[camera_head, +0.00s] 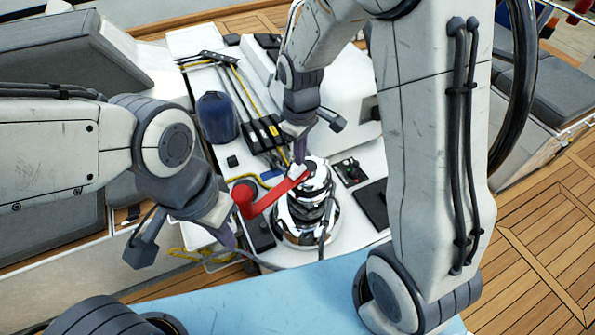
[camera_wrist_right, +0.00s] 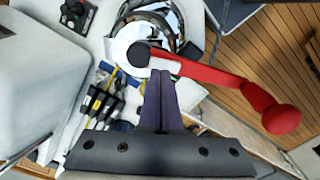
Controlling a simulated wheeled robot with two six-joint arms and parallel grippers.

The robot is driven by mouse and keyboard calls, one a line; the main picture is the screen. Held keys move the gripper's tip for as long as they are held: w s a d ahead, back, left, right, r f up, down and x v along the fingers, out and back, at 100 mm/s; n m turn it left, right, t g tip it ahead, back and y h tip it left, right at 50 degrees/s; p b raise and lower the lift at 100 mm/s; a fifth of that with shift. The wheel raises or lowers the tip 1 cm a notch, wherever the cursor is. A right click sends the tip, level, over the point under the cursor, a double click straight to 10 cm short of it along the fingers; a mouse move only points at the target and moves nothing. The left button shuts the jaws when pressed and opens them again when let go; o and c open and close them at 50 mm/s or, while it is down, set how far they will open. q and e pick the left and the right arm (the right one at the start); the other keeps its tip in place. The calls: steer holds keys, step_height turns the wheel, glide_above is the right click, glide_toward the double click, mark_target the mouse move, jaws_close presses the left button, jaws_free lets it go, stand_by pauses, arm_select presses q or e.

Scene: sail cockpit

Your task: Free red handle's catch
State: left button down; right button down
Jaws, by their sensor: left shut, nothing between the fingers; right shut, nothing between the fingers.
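The red handle (camera_head: 270,200) is a crank lying across the top of the chrome winch (camera_head: 307,218) in the head view. Its knob end points left and its hub sits on the winch top. In the right wrist view the red handle (camera_wrist_right: 215,76) runs from the hub to a round knob at the right. My right gripper (camera_head: 300,158) is shut and empty, its tips at the hub end of the handle. It also shows in the right wrist view (camera_wrist_right: 159,80). My left gripper (camera_head: 228,240) is shut and empty, just below the knob end. The catch itself cannot be made out.
A dark blue rounded object (camera_head: 217,117) and a row of black rope clutches (camera_head: 265,137) with yellow and dark lines lie behind the winch. A black switch panel (camera_head: 349,172) is right of it. A light blue surface (camera_head: 290,290) spans the front. Wooden deck (camera_head: 540,240) lies right.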

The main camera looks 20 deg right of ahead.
mark_target(300, 170)
steer(key=shift+f+b, duration=1)
steer(key=shift+f, duration=0.45)
stand_by(1.1)
steer(key=shift+r, duration=0.1)
step_height(300, 170, up, 7)
steer(key=p, duration=0.6)
stand_by(0.6)
